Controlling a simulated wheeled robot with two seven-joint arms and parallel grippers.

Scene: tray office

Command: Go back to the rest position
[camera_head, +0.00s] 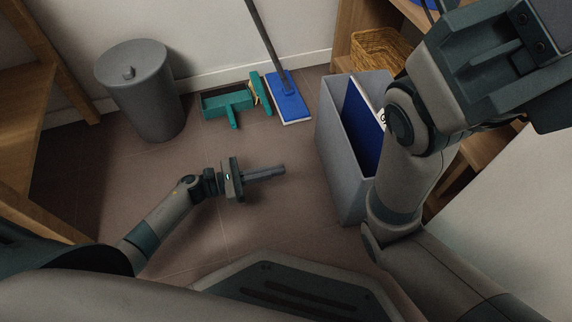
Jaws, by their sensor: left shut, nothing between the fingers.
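My left gripper (277,172) is in the middle of the head view, its arm coming in from the lower left. Its fingers are shut with nothing between them, and they point to the right above the brown floor. My right arm rises large along the right side of the view, bent upward. The end of the right arm runs toward the upper right edge, and I cannot make out its fingertips.
A grey box (338,165) with a blue item (362,128) inside stands beside my right arm. A lidded grey bin (143,92), a teal dustpan (228,104) and a blue mop (288,102) are by the wall. A wicker basket (378,50) sits on a wooden shelf. Floor around my left gripper is clear.

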